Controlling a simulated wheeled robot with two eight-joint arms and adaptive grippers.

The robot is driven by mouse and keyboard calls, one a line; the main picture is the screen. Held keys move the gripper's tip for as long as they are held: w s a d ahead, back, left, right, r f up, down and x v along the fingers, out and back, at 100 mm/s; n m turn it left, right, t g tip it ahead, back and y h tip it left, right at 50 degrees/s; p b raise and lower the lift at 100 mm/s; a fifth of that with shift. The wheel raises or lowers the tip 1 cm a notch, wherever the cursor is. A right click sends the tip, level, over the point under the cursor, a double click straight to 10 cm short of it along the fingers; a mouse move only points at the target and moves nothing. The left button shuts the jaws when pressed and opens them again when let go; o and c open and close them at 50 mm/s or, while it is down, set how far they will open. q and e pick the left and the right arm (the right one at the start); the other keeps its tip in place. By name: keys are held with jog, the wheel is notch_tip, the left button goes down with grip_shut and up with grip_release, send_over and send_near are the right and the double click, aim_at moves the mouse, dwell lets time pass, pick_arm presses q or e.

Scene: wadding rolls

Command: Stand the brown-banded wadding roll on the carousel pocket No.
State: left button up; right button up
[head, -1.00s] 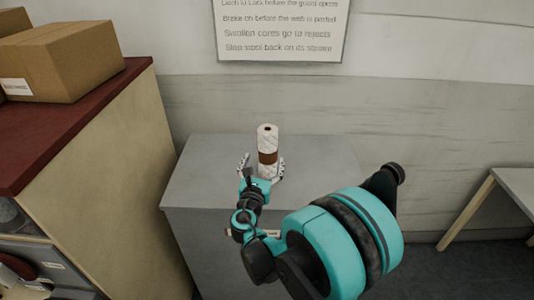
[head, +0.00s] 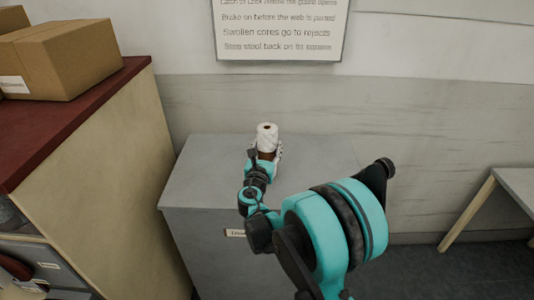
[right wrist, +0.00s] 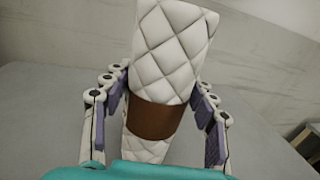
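The brown-banded wadding roll (head: 267,132) is white and quilted, with a hole in its top. It stands upright on the grey cabinet top in the head view. My right gripper (head: 267,154) is around it at the height of the brown band. In the right wrist view the roll (right wrist: 168,55) fills the middle, with its brown band (right wrist: 153,120) between the fingers. The fingertips of the gripper (right wrist: 162,82) press close on both sides of the roll. My left gripper is not in view. No carousel shows.
The grey cabinet (head: 205,170) has free top space around the roll. A tall cabinet with a dark red top (head: 85,105) and cardboard boxes (head: 75,55) stands at the left. A pale table (head: 515,185) is at the right. A sign (head: 280,30) hangs on the wall behind.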

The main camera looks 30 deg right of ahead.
jog(key=c, duration=0.3)
jog(key=shift+r, duration=0.1)
jog(key=shift+c, duration=0.2)
